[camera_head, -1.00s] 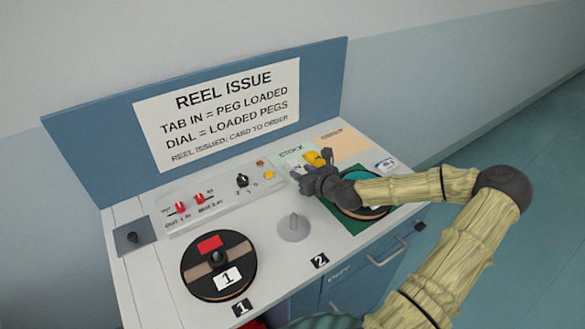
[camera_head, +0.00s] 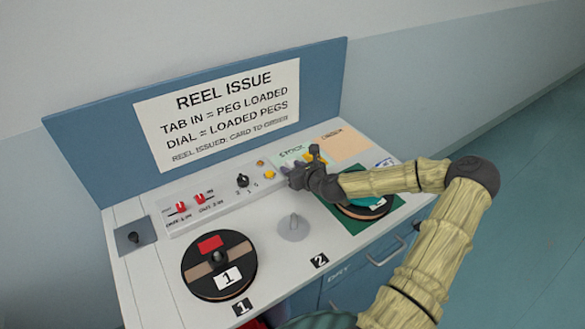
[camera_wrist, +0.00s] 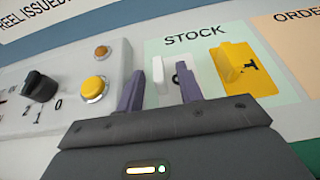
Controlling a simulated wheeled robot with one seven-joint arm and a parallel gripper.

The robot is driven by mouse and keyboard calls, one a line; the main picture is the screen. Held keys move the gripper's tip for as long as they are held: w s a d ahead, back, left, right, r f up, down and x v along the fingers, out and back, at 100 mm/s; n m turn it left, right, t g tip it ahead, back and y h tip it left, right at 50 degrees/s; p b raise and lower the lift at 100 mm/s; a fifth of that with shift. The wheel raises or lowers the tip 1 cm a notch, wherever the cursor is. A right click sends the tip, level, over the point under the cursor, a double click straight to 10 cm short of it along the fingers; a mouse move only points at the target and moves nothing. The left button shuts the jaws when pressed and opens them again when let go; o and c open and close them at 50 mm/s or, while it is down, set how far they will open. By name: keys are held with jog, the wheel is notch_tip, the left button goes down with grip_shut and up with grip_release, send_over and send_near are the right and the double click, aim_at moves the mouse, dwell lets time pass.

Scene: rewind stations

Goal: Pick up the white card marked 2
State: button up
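In the wrist view, a white card (camera_wrist: 180,73) with a raised white tab (camera_wrist: 158,70) lies on the pale green STOCK mat (camera_wrist: 215,42). Its mark is partly hidden by my right finger, so I cannot read it fully. My gripper (camera_wrist: 162,88) is open, its two dark fingers apart, with the white tab showing between and beyond them. I cannot tell whether the fingers reach around the tab. In the head view, my gripper (camera_head: 290,172) is over the panel's back edge near the mat and hides the white card.
A yellow card (camera_wrist: 242,70) lies just right of the white card. A control box with a yellow button (camera_wrist: 94,88) and black knob (camera_wrist: 40,87) is at left. A black reel (camera_head: 218,283) marked 1, a grey peg (camera_head: 293,228) and another reel under my arm occupy the desk.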

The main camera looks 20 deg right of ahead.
aim_at(293, 167)
grip_shut()
notch_tip(293, 167, up, 10)
dwell(0.6)
dwell(0.4)
